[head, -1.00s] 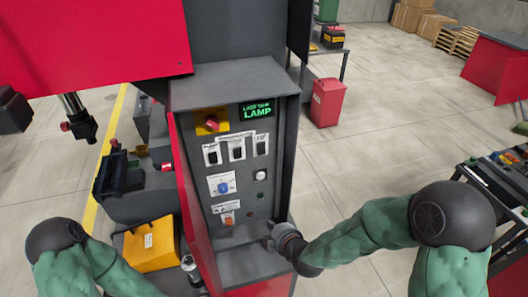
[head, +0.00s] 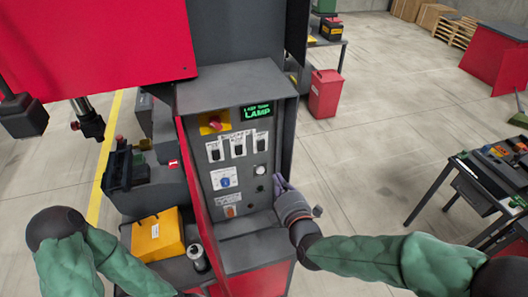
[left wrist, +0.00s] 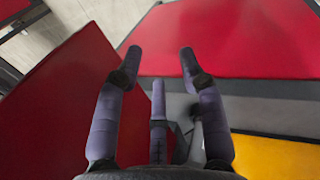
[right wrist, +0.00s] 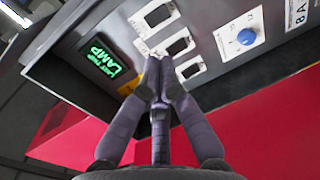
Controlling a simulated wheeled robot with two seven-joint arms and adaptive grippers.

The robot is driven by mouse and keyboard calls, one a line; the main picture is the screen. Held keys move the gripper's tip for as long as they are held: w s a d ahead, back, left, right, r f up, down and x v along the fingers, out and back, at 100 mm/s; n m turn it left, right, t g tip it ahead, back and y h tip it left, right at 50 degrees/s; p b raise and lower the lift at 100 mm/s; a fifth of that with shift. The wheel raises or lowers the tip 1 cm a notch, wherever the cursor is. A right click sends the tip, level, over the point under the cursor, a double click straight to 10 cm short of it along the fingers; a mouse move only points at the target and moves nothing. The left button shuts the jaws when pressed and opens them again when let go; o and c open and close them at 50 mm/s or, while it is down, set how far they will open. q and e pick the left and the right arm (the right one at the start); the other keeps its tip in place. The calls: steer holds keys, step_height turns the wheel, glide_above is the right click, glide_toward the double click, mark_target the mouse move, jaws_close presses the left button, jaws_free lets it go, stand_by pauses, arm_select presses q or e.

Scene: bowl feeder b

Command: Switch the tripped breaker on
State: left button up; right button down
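The control panel (head: 240,170) has a row of three black breaker switches in white frames: left (head: 215,151), middle (head: 237,146) and right (head: 260,142). I cannot tell their lever positions. A green display (head: 256,111) above them reads LAST TRIP: LAMP. My right gripper (head: 279,183) is at the panel's lower right edge. In the right wrist view, its fingers (right wrist: 156,76) are together with nothing visible between them. They overlap the switch row in that view; contact is not visible. My left gripper (left wrist: 161,52) is open and empty, away from the panel.
The panel also carries a red knob on yellow (head: 214,122), a blue knob (head: 225,182), a white button (head: 260,170) and an orange switch (head: 230,211). A grey hood overhangs it. A yellow box (head: 157,240) stands lower left.

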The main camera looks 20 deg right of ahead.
mark_target(261, 148)
steer(key=w, duration=0.4)
steer(key=w+f, duration=0.1)
steer(key=w, duration=0.4)
steer(key=w+p, duration=0.1)
steer(key=w, duration=0.4)
steer(key=shift+a+f, duration=0.25)
steer(key=shift+f, duration=0.15)
